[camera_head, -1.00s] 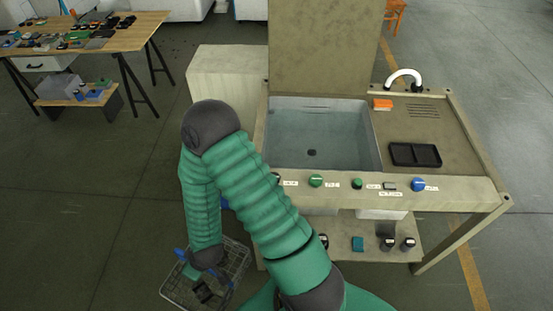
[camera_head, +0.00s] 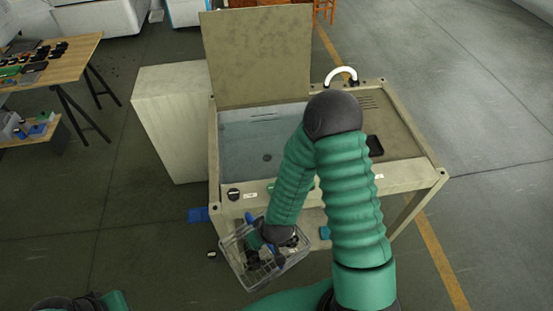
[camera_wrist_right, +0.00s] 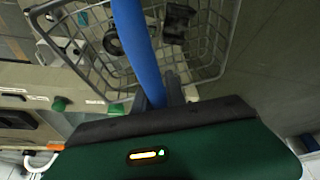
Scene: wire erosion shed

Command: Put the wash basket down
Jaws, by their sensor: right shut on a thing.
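The wash basket (camera_head: 240,272) is a grey wire basket with a blue handle (camera_head: 249,219), low at the front left of the parts washer. Small dark and pale parts lie inside it. My right gripper (camera_head: 279,232) is at the basket's handle, its fingers hidden in the head view. In the right wrist view the gripper (camera_wrist_right: 168,92) is shut on the blue handle (camera_wrist_right: 134,42), with the basket mesh (camera_wrist_right: 205,62) beyond it. I cannot tell whether the basket touches the floor.
The parts washer has a sink (camera_head: 262,140), a raised lid (camera_head: 258,55), a front panel with knobs and a lower shelf. A pale cabinet (camera_head: 168,120) stands to its left. A workbench (camera_head: 50,75) with parts is at far left.

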